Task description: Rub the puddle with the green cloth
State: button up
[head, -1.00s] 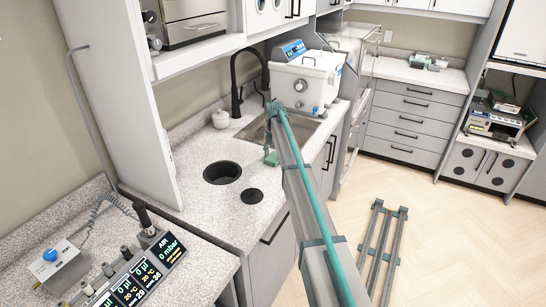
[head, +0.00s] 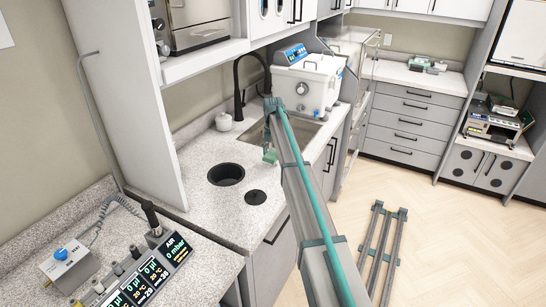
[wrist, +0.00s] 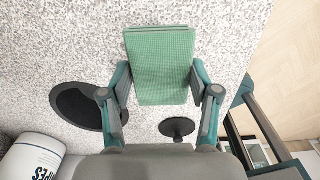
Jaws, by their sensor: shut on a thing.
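The green cloth (wrist: 160,65) is a folded, textured rectangle. My gripper (wrist: 160,78) is shut on it, with one finger at each side edge. It is over the speckled grey worktop; I cannot tell whether the cloth touches the surface. In the head view the cloth (head: 270,155) is a small green patch at the end of my arm, in front of the sink. I cannot make out the puddle in either view; the cloth or my arm may hide it.
A round black opening (head: 226,173) and a small black disc (head: 256,197) are set in the worktop near the cloth. The sink (head: 300,130) and black tap (head: 240,85) lie behind. A white benchtop unit (head: 307,80) stands beyond. A white wipes tub (wrist: 32,158) shows in the wrist view.

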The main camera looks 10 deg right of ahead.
jog(key=shift+r+p, duration=0.5)
jog(key=shift+r, duration=1.15)
